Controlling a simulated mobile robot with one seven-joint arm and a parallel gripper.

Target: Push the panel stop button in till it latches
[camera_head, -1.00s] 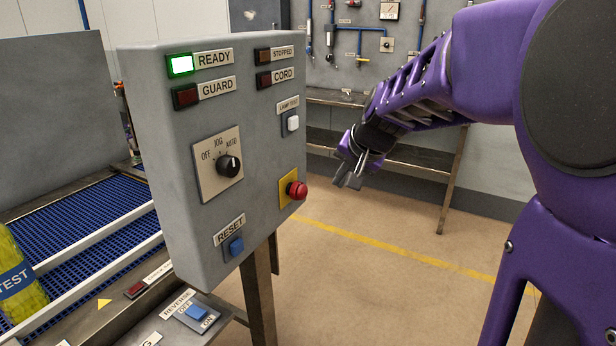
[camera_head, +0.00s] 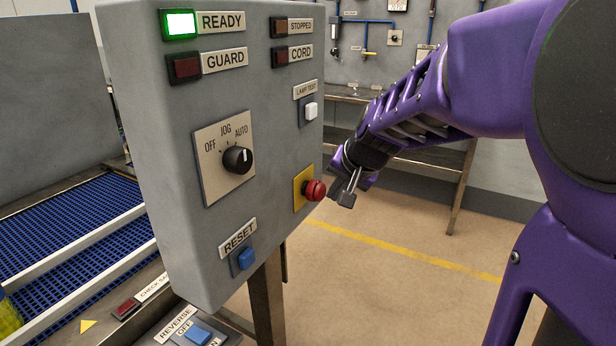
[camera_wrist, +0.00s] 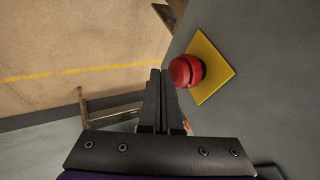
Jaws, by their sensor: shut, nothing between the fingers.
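The red stop button (camera_head: 315,190) stands out from a yellow plate (camera_head: 299,197) low on the right of the grey control panel (camera_head: 180,240). In the wrist view the red button (camera_wrist: 182,71) is just right of the fingertips, with its yellow plate (camera_wrist: 222,68) behind it. My gripper (camera_head: 344,198) is shut and empty, just right of the button in the head view. In the wrist view its closed fingers (camera_wrist: 158,74) end beside the button's cap. I cannot tell whether they touch it. The READY lamp (camera_head: 180,23) is lit green; the STOPPED lamp (camera_head: 280,28) is dark.
The panel also carries a selector knob (camera_head: 237,159), a blue RESET button (camera_head: 244,258) and a white lamp test switch (camera_head: 311,111). A blue conveyor (camera_head: 80,235) lies at left. A steel bench (camera_head: 425,160) stands behind my arm. The floor right of the panel is clear.

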